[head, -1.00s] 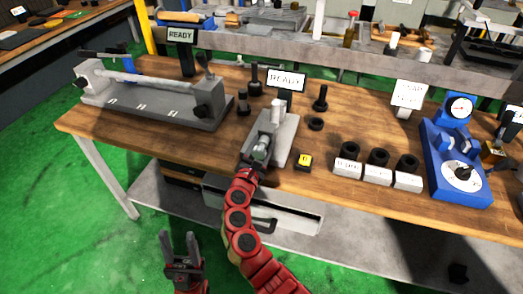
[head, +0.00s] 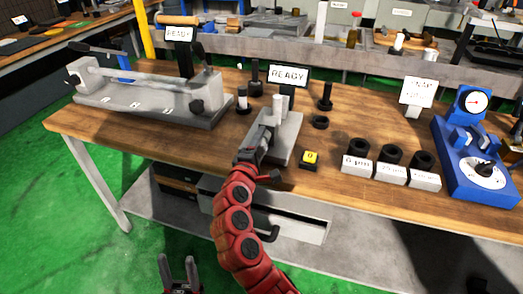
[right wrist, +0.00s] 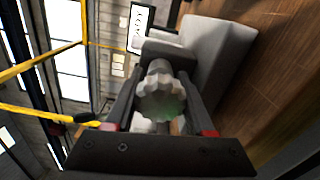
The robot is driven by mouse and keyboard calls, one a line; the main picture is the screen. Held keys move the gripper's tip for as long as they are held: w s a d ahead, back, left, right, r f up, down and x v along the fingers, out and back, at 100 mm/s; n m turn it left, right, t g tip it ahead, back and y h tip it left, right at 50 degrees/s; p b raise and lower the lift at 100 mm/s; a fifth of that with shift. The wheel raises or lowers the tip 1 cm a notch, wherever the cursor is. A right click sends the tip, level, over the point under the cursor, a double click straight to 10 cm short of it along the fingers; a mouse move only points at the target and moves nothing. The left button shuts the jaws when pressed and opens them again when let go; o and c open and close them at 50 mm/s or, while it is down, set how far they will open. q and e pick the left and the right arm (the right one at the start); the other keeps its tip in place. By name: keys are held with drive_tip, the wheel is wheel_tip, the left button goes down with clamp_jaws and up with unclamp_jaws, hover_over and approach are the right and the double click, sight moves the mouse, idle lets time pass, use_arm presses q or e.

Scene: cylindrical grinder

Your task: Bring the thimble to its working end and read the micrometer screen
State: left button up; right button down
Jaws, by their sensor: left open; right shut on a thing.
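The micrometer (head: 285,130) is a grey bench unit at the middle of the table. Its screen (head: 289,76) stands behind it and reads READY. The thimble (right wrist: 161,98) is a pale, ribbed knob at the near end of the unit. In the head view my right gripper hides it. My right gripper (head: 257,148) is shut on the thimble, one finger on each side. My left gripper (head: 179,268) is open and empty, low in front of the table, its lower part cut off.
A yellow button block (head: 310,159) sits right of the micrometer. Several labelled white blocks with black rings (head: 391,172) and a blue dial gauge stand (head: 465,150) are further right. A long grey bench fixture (head: 150,105) is at left. Black posts (head: 325,97) stand near the screen.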

drive_tip(key=m+b, duration=1.3)
drive_tip(key=b, duration=0.2)
drive_tip(key=shift+d+f, duration=0.1)
drive_tip(key=shift+f, duration=0.05)
drive_tip(key=shift+m+b, duration=1.3)
drive_tip(key=shift+m, duration=0.1)
drive_tip(key=shift+r, duration=0.2)
drive_tip(key=shift+c, duration=1.3)
unclamp_jaws()
